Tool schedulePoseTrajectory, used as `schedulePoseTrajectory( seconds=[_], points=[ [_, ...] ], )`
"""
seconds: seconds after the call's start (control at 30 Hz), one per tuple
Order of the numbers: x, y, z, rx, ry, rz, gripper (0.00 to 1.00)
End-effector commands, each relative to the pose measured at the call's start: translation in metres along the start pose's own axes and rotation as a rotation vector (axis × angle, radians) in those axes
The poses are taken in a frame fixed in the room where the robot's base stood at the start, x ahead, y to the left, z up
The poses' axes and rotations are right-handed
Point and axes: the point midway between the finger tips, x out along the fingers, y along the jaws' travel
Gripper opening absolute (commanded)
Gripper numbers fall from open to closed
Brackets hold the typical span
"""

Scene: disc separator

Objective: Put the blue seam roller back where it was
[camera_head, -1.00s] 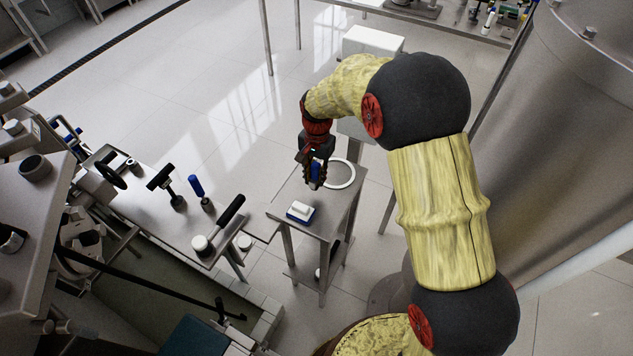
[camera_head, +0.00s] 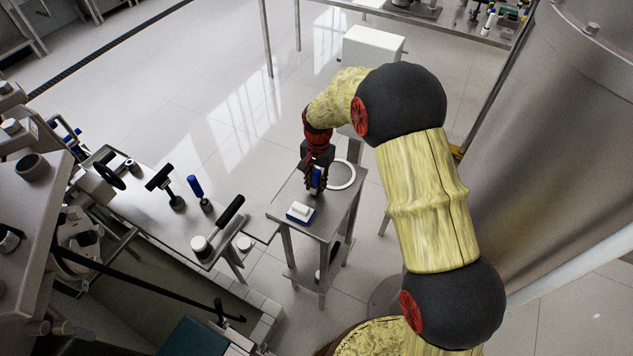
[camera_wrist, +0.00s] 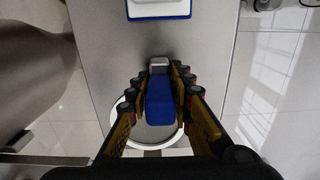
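A blue seam roller (camera_head: 316,178) with a grey metal end is between the fingers of my gripper (camera_head: 315,188). In the wrist view the blue body (camera_wrist: 160,105) fills the gap, with fingers (camera_wrist: 161,85) along both sides. The gripper looks shut on it. It is over the small metal stand (camera_head: 334,217), near a white ring (camera_head: 342,174). I cannot tell whether the roller touches the top. Its lower end is partly hidden by the fingers in the head view.
A white and blue block (camera_head: 300,212) lies on the stand's near part. The bench (camera_head: 150,213) to the left holds a blue-handled tool (camera_head: 196,187), a black T-shaped tool (camera_head: 163,182) and a black-handled tool (camera_head: 228,213). A large steel vessel (camera_head: 570,130) stands at right.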

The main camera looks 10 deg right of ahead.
Motion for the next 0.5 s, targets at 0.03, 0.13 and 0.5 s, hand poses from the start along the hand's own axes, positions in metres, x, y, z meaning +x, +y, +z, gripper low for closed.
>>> schedulePoseTrajectory(
  seconds=[0.03, 0.13, 0.5],
  points=[
    [-0.0006, -0.0001, -0.0001, 0.0, 0.0, 0.0, 0.26],
    [-0.0006, -0.0001, -0.0001, 0.0, 0.0, 0.0, 0.31],
    [-0.0007, -0.0001, -0.0001, 0.0, 0.0, 0.0, 0.39]
  ],
)
